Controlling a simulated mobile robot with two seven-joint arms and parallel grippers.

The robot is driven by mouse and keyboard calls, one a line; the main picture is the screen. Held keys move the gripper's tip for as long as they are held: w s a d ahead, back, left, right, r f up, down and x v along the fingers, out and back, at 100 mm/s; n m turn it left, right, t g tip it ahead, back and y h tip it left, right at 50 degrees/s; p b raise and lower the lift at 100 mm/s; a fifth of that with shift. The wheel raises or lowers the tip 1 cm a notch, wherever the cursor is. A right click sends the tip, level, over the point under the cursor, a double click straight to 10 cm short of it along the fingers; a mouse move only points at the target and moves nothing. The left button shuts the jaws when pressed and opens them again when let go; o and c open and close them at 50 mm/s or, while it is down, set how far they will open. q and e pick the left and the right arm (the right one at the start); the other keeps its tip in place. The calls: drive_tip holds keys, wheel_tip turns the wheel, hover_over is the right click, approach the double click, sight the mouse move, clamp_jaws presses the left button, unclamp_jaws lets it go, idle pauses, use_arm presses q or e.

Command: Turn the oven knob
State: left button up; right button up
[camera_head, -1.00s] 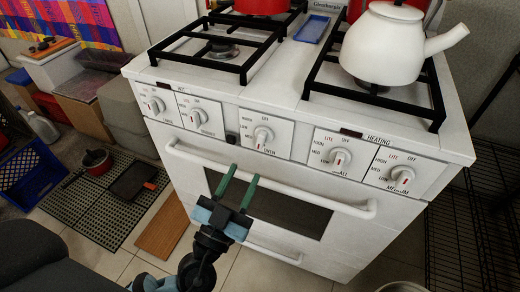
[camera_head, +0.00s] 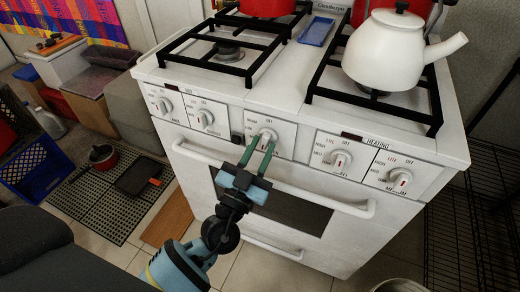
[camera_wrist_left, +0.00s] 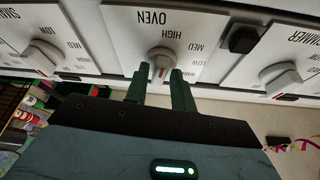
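The oven knob (camera_head: 266,135) is a white round dial with a raised grip on the middle panel of the white stove (camera_head: 290,103). In the left wrist view the oven knob (camera_wrist_left: 161,57) shows upside down under the word OVEN, with a red mark on its grip. My left gripper (camera_head: 262,144) is in front of it. Its two green fingers are apart, one on either side of the knob's grip in the left wrist view (camera_wrist_left: 160,72). I cannot tell whether they touch it. My right gripper is out of view.
More knobs flank it, such as the one on its left (camera_head: 205,118) and the one on its right (camera_head: 340,159). An oven handle (camera_head: 300,192) runs below. A white kettle (camera_head: 385,55) and a red pot (camera_head: 265,7) stand on top.

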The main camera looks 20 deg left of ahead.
use_arm(q)
clamp_jaws()
